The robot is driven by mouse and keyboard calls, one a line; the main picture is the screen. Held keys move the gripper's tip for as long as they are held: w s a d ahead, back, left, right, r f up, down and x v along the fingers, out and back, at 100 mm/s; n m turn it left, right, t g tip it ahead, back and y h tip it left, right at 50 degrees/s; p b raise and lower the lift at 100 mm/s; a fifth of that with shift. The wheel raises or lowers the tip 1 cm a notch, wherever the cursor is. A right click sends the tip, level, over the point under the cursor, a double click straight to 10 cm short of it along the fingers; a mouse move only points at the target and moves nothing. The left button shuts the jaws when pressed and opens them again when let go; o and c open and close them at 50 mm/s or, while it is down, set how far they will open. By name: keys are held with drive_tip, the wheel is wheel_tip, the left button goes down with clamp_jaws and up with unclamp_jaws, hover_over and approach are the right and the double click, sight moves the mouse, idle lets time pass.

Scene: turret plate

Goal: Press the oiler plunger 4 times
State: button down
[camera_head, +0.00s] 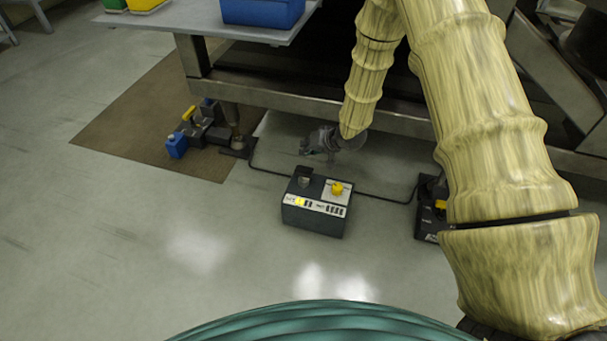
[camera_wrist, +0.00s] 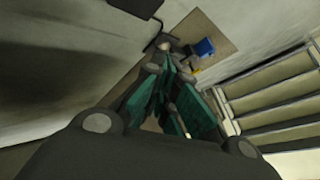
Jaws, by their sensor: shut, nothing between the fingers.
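My gripper (camera_head: 317,147) is shut and empty, low under the bench edge, behind a dark box (camera_head: 312,222) on the floor. The box carries a black raised part (camera_head: 304,174) and a yellow knob (camera_head: 337,188) on its top. I cannot tell for sure which part is the oiler plunger. In the wrist view my gripper's teal-sided fingers (camera_wrist: 170,108) point toward a grey bench foot and a brown mat. The fingers look clear of the box, but their tips are hard to make out.
A brown mat (camera_head: 125,130) holds a dark device with a blue block (camera_head: 176,145) and yellow part. It also shows in the wrist view (camera_wrist: 205,47). Black cables run from the box. Another dark unit (camera_head: 427,222) stands right, partly behind my arm. Floor in front is clear.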

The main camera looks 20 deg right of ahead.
sight(306, 168)
wheel_tip(306, 168, down, 3)
drive_tip(key=b, duration=0.3)
drive_tip(key=shift+f, duration=1.3)
drive_tip(key=shift+f, duration=1.55)
idle(1.9)
drive_tip(key=shift+r, duration=0.1)
drive_tip(key=shift+r+p, duration=1.4)
drive_tip(key=shift+r, duration=0.05)
drive_tip(key=shift+r+p, duration=2.45)
drive_tip(key=shift+r, duration=0.1)
